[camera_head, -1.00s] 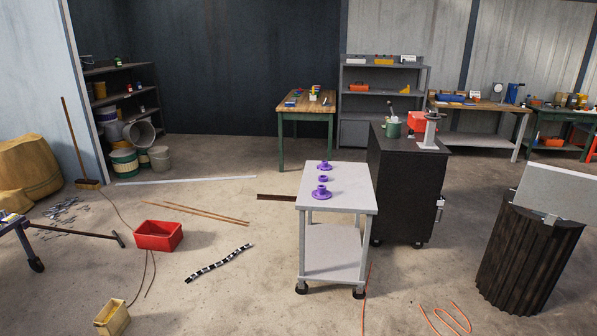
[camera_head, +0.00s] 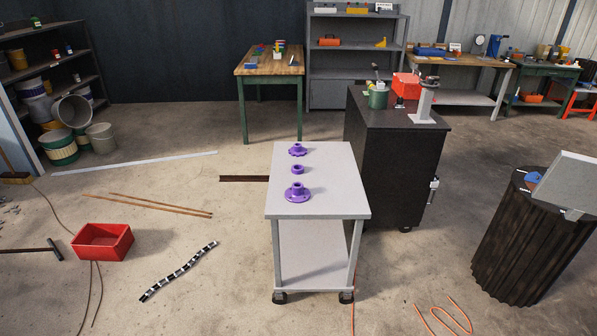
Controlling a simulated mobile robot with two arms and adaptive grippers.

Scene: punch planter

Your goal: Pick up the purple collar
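Three purple parts stand in a row on the top of a grey wheeled cart (camera_head: 335,195). The small plain ring in the middle looks like the purple collar (camera_head: 298,169). A purple flanged part (camera_head: 297,193) with a round base and raised hub stands nearer the front. A purple part with a lobed or toothed rim (camera_head: 298,150) stands at the back. Nothing touches the collar. Neither of my grippers shows in the head view.
A black cabinet (camera_head: 393,170) stands close to the cart's right, with a green pot (camera_head: 378,99) on top. A red bin (camera_head: 102,242), a black-and-white strip (camera_head: 178,271) and thin rods (camera_head: 160,205) lie on the floor at left. An orange cord (camera_head: 440,318) lies front right. Floor before the cart is mostly clear.

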